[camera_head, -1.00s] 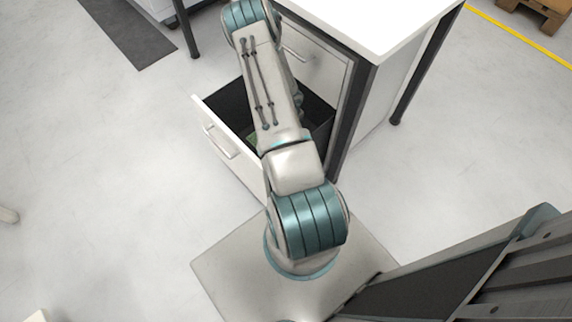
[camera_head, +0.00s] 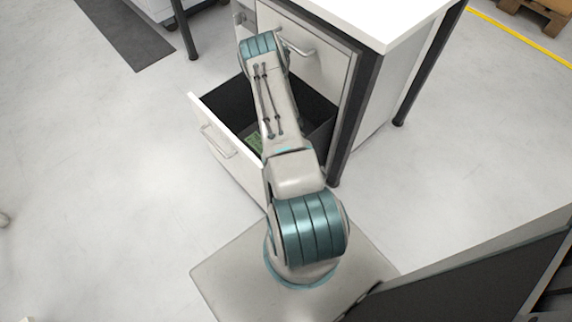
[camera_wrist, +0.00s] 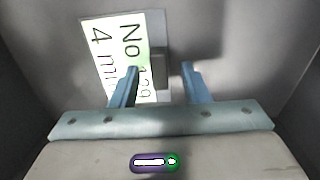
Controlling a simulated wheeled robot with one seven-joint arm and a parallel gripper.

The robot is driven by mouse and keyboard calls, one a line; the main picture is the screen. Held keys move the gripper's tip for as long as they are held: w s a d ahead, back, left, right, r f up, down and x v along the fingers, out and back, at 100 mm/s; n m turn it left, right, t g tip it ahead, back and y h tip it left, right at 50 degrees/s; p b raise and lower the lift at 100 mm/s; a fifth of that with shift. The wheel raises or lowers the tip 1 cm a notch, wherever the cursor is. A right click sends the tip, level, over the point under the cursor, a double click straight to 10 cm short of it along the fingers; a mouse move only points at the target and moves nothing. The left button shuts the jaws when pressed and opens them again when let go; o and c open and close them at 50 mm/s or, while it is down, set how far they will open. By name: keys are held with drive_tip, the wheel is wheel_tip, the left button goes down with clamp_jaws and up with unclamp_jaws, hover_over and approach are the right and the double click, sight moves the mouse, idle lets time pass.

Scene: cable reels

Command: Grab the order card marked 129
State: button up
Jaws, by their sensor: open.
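A pale green and white card (camera_wrist: 110,45) lies in the open drawer, seen in the wrist view. It reads "No" and "4 mm" in dark letters; the number is partly hidden by my left finger and seems to end in 29. A grey block (camera_wrist: 160,62) sits at its right edge. My gripper (camera_wrist: 159,68) is open, with its left finger over the card and its right finger over bare drawer floor. Nothing is between the fingers that I can tell is held. In the head view a green patch of card (camera_head: 256,143) shows beside my arm, which hides the gripper.
The open drawer (camera_head: 213,122) has a white front and dark inner walls that stand close around my gripper. The white-topped cabinet (camera_head: 365,18) rises behind it, with a dark leg at its corner.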

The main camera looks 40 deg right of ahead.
drive_tip(key=shift+f, duration=0.45)
drive_tip(key=shift+r, duration=0.1)
clamp_jaws()
drive_tip(key=shift+r, duration=0.15)
